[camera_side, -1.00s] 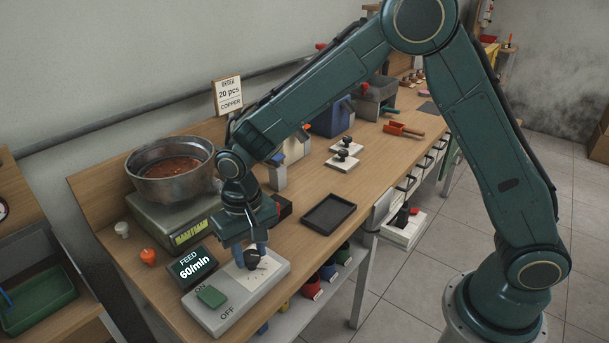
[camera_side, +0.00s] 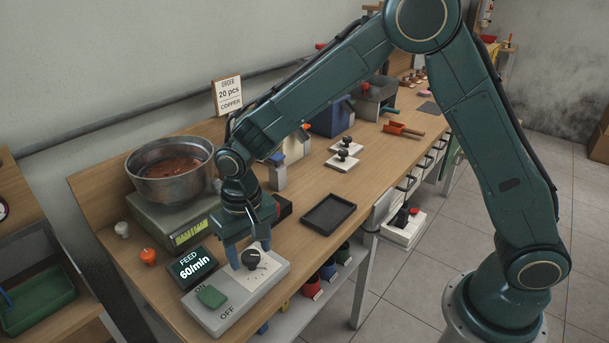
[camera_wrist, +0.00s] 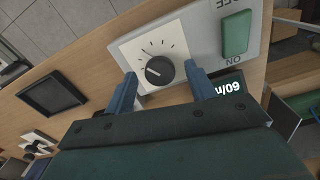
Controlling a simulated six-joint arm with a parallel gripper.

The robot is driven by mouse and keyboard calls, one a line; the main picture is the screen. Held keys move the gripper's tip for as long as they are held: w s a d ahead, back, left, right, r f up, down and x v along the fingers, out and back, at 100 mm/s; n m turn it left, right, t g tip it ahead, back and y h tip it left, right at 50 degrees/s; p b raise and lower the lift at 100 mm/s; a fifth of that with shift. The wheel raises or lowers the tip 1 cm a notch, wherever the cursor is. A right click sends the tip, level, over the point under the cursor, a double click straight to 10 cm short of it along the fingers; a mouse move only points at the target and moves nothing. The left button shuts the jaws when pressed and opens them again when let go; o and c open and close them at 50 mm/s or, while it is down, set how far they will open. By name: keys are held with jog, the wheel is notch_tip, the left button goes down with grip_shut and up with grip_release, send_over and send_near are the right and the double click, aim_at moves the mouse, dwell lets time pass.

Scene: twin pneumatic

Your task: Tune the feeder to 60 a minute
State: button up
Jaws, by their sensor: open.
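The feeder control box (camera_side: 224,310) sits at the bench's near end with a black dial knob (camera_side: 251,258) and a green ON/OFF switch (camera_side: 211,296). The display (camera_side: 192,267) beside it reads FEED 60/min. My gripper (camera_side: 249,257) is open at the knob. In the wrist view, its blue fingers (camera_wrist: 163,92) stand apart on either side of the knob (camera_wrist: 160,70), with gaps visible. The knob's white pointer line shows against the tick marks on the white plate. The bowl feeder (camera_side: 170,170) holds copper-coloured pieces.
A black tray (camera_side: 328,214) lies right of the control box. An orange knob (camera_side: 148,256) and a white one (camera_side: 122,229) stand left of the display. An order card (camera_side: 228,96) reads 20 pcs copper. Bench space around the tray is clear.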

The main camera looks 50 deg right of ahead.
aim_at(255, 254)
notch_tip(255, 254, up, 14)
jog(key=shift+f, duration=0.2)
dwell(0.4)
jog(key=s+d+r+n+t, duration=0.1)
jog(key=s+d+r+t, duration=0.2)
jog(key=s+d+r, duration=0.65)
jog(key=s+d+f+t, duration=0.1)
jog(key=s+d, duration=0.3)
jog(key=s, duration=0.3)
jog(key=s+d+f+n+t, duration=0.1)
jog(key=s+d+f, duration=0.1)
jog(key=s+d, duration=0.2)
jog(key=shift+s+t, duration=0.3)
jog(key=shift+s, duration=1.3)
jog(key=shift+f, duration=0.1)
